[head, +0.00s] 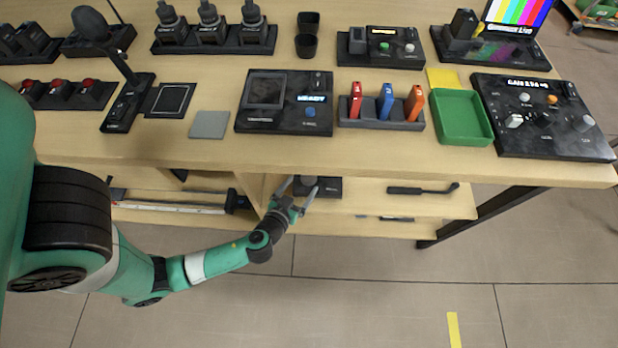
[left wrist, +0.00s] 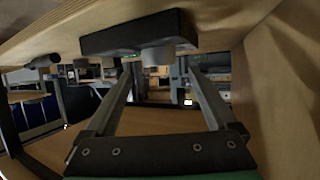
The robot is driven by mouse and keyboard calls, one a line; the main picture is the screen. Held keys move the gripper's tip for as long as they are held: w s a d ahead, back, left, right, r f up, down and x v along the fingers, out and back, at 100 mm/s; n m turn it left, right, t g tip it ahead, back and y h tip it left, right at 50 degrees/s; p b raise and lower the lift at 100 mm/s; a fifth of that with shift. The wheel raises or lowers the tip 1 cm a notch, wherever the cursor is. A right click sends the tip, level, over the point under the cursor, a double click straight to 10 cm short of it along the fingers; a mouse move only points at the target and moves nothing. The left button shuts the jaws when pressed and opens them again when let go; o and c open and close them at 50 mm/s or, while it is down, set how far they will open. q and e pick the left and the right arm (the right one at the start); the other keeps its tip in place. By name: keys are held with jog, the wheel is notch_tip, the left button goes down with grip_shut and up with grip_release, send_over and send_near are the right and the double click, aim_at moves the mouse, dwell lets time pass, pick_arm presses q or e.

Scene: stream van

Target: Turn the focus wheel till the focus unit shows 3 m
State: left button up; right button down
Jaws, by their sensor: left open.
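A dark box-shaped unit with a round grey knob sits on the shelf below the tabletop; it appears to be the focus unit (head: 329,187) with its focus wheel (head: 309,181). In the left wrist view the unit (left wrist: 105,42) is at the top, and the wheel (left wrist: 158,54) sticks out from it. The unit's reading cannot be made out. My left gripper (head: 300,187) is open and empty in front of the unit. In the left wrist view its fingers (left wrist: 160,70) are spread to either side of the wheel; contact is not visible. My right gripper is not in view.
A wooden wall (left wrist: 275,80) stands close on the right in the left wrist view. A dark handled tool (head: 420,190) lies on the shelf to the right. Open floor (head: 370,300) is in front.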

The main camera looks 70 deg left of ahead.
aim_at(309, 177)
pick_arm(q)
jog(key=b+x, duration=0.1)
jog(key=x, duration=0.5)
jog(key=shift+w+a, duration=0.2)
jog(key=shift+d, duration=0.1)
jog(key=shift+c, duration=0.2)
jog(key=c, duration=1.3)
jog(key=shift+s+p, duration=0.1)
jog(key=shift+p, duration=0.25)
jog(key=m+h+p, duration=0.1)
jog(key=p, duration=0.1)
jog(key=m+t+h+p, duration=0.1)
jog(key=p, duration=0.2)
jog(key=m+t+h+p, duration=0.1)
jog(key=p, duration=0.2)
jog(key=shift+r+m+h, duration=0.25)
jog(key=shift+m+h, duration=0.05)
jog(key=shift+m, duration=0.1)
jog(key=shift+w+f+t+p, duration=0.2)
jog(key=shift+t+p, duration=0.25)
jog(key=shift+t, duration=0.05)
jog(key=o, duration=1.3)
jog(key=shift+s, duration=0.1)
